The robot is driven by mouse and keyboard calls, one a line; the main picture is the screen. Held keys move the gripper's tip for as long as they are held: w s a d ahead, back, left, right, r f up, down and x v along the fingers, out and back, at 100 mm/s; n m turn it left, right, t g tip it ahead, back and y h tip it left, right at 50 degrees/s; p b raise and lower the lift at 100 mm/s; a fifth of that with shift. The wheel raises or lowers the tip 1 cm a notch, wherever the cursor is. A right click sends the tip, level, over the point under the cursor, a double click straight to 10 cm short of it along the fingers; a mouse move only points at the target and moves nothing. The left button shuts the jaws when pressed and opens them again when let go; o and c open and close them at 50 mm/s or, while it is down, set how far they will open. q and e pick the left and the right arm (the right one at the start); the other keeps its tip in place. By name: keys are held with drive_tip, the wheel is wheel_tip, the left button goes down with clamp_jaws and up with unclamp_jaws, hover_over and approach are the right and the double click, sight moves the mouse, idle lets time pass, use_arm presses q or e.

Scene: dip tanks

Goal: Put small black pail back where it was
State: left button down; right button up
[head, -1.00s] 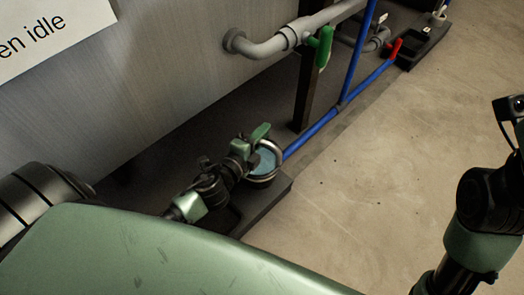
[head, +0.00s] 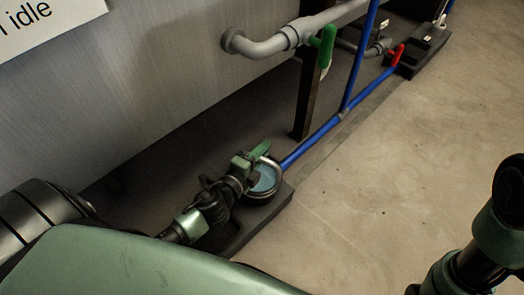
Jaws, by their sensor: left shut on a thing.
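The small pail (head: 276,190) shows as a round vessel with a shiny grey rim and pale blue liquid inside. It is upright at the right end of a low black tray (head: 268,215); whether it touches the tray I cannot tell. My left gripper (head: 257,165), with green fingers, reaches in from the left and is shut on the pail's near-left and upper rim side. The gripper hides part of the pail's left side. My right arm shows at the right edge, but its gripper is out of view.
A blue pipe (head: 312,144) runs from behind the pail to a red valve handle (head: 398,55). A grey pipe (head: 266,47) with a green handle (head: 327,45) sticks out of the metal tank wall (head: 130,110). Another black tray (head: 425,50) lies far back. The floor (head: 400,160) at right is clear.

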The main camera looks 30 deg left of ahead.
use_arm(q)
drive_tip(key=c, duration=1.3)
unclamp_jaws()
drive_tip(key=shift+f, duration=0.1)
